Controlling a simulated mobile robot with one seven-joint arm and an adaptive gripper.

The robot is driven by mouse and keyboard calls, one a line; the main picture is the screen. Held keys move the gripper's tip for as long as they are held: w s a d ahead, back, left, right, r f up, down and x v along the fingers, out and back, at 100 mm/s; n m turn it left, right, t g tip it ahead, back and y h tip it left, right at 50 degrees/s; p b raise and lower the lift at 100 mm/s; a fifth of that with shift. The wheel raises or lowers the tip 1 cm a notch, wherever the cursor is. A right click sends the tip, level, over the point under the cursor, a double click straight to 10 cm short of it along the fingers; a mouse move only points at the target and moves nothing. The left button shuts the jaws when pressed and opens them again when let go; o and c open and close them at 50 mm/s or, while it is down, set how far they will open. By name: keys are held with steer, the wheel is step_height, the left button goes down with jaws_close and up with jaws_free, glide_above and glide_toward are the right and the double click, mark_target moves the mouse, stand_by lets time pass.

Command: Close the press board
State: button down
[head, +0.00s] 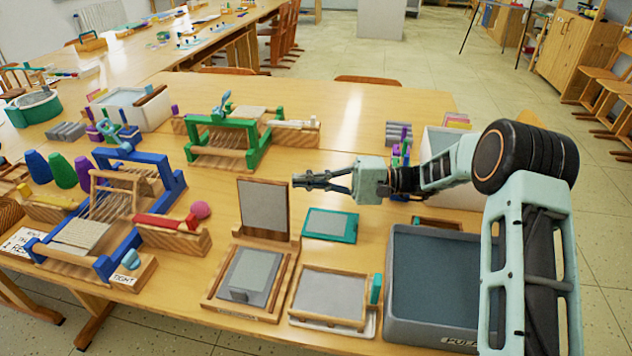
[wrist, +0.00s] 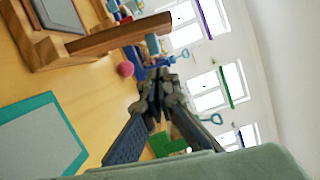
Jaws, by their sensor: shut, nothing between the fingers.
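The press board (head: 264,207) is a grey panel in a wooden frame, standing open and roughly upright at the back edge of its wooden base (head: 212,289). A grey sheet and a small grey block lie on the base. My gripper (head: 297,181) is shut and empty. In the head view its tips appear beside the board's upper right edge; I cannot tell if they touch it. In the wrist view my gripper (wrist: 157,82) points towards the far table, with wooden press parts (wrist: 110,37) at the upper left.
A green-framed screen (head: 350,225) lies right of the board.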

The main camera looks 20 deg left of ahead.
mark_target(267, 206)
steer(key=x, duration=0.5)
steer(key=shift+d+b, duration=0.15)
steer(key=shift+b, duration=0.15)
